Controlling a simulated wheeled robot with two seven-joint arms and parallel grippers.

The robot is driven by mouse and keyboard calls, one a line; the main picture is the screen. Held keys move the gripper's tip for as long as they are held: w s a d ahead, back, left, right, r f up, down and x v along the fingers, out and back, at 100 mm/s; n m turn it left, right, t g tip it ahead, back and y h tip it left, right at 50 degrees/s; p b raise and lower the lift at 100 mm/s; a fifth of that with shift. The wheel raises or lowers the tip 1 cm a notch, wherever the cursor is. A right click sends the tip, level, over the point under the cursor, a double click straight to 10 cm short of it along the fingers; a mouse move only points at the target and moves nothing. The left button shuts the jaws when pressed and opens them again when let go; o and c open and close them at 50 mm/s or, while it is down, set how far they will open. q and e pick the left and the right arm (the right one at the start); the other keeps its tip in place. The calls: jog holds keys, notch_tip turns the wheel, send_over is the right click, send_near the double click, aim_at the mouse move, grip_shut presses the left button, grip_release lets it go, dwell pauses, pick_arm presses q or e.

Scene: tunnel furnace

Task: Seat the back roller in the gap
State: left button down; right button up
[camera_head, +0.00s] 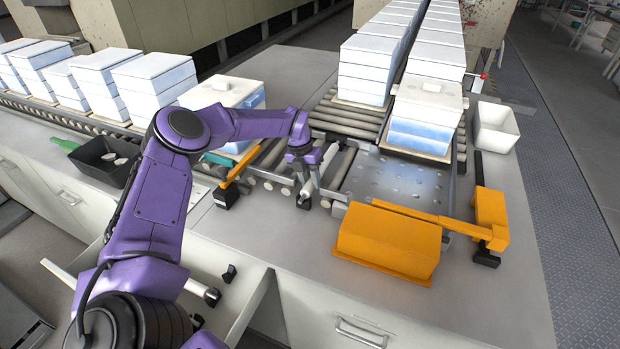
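My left gripper (304,188) points down at the roller conveyor, just left of the metal plate. A pale roller (322,184) lies slanted right beside its fingers. The fingers are small and partly hidden, so whether they grip it is unclear. Grey rollers (343,166) lie to the right of the gripper, and more roller ends show to its left. The gap is not clearly visible behind the gripper and arm.
A perforated metal plate (396,184) lies right of the rollers. An orange cover (388,241) and orange pusher (489,213) stand in front and right. White-blue boxes (424,115) fill the back lanes. A black bin (105,160) sits left, a white bin (495,128) right. The front-right countertop is clear.

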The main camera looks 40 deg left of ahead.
pick_arm(q)
jog(key=shift+w+r+p, duration=0.1)
jog(key=shift+r+p, duration=0.2)
jog(key=shift+r, duration=0.25)
jog(key=shift+r+p, duration=1.7)
jog(key=shift+r, duration=2.25)
